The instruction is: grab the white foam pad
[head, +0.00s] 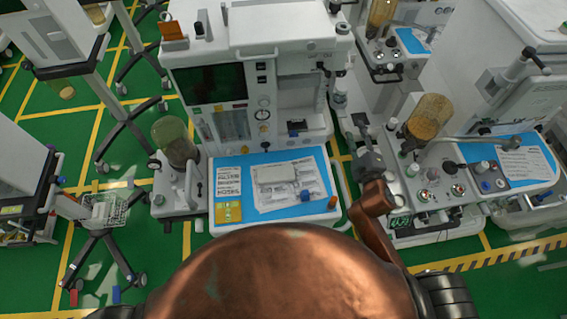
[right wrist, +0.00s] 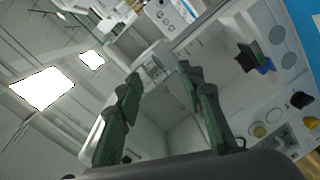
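A pale, flat rectangular pad (head: 277,174), which looks like the white foam pad, lies on clear packaging on the blue work surface (head: 308,212) of the middle cart. My right gripper (head: 366,142) is to the right of that surface, beside the cart and apart from the pad. In the right wrist view my right gripper (right wrist: 160,80) has its green fingers spread, with nothing between them. The pad cannot be made out in the right wrist view. My left gripper is not in view.
A yellow card (head: 229,212) and a small blue item (head: 305,195) lie near the pad. A white rail (head: 341,185) edges the surface. The cart's screen (head: 211,84) rises behind.

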